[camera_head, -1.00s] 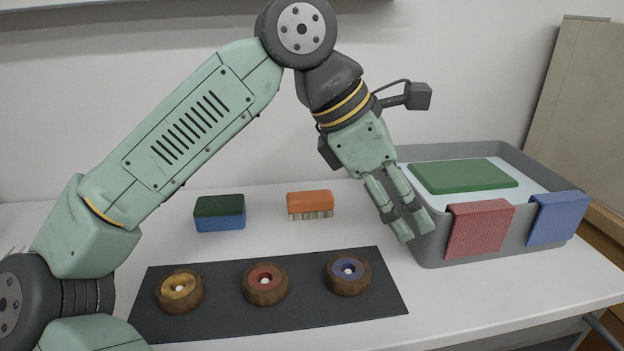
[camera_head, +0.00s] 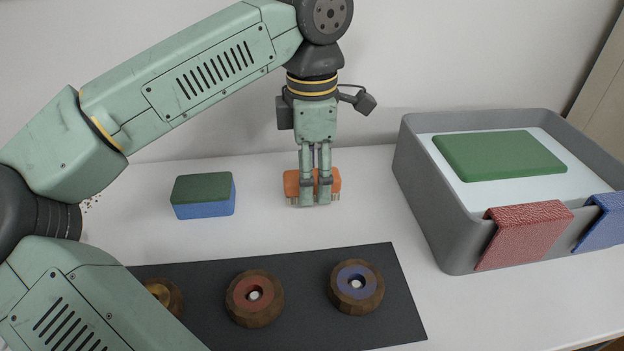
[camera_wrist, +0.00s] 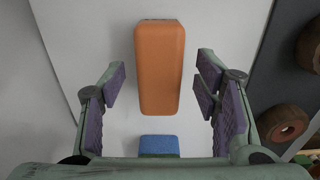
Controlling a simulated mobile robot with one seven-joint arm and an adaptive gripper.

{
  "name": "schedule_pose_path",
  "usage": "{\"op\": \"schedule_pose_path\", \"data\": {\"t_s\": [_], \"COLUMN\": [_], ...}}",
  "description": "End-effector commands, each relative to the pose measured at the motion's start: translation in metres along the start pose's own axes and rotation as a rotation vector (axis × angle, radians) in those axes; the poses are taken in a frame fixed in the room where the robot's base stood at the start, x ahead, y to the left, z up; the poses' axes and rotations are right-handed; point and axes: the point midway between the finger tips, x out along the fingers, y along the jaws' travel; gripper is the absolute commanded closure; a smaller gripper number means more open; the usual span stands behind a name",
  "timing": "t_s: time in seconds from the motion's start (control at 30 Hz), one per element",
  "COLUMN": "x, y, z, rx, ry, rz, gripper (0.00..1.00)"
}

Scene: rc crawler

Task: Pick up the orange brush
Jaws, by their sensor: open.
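The orange brush (camera_head: 291,184) lies on the white table, its orange back up and its bristles down. My gripper (camera_head: 316,200) points straight down in front of it in the head view and hides its middle. In the wrist view the brush (camera_wrist: 159,65) lies lengthwise between the two open fingers (camera_wrist: 158,85), with a gap on each side. Nothing is held. I cannot tell how far above the table the fingertips are.
A green-and-blue sponge (camera_head: 203,196) lies left of the brush. A dark mat (camera_head: 310,262) with several wooden wheels is in front. A grey bin (camera_head: 455,235) stands right, with a green pad (camera_head: 498,155) inside and red (camera_head: 525,235) and blue (camera_head: 603,225) cloths over its rim.

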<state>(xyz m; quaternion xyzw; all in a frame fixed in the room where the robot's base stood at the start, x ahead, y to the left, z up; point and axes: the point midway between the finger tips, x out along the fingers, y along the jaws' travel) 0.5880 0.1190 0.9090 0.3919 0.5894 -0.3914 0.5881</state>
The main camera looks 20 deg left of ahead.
Motion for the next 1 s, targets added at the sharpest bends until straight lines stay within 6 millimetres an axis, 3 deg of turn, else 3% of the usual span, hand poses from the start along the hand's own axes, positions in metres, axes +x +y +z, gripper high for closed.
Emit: {"op": "schedule_pose_path", "data": {"t_s": [0.13,0.37,1.0], "x": [0.0132,0.0147,0.0144], "y": [-0.0003,-0.0001,-0.0001], "z": [0.0003,0.0005,0.0006], "rx": [0.000,0.000,0.000], "ry": [-0.001,-0.002,-0.002], "rz": [0.000,0.001,0.001], "gripper": [0.43,0.43,0.85]}}
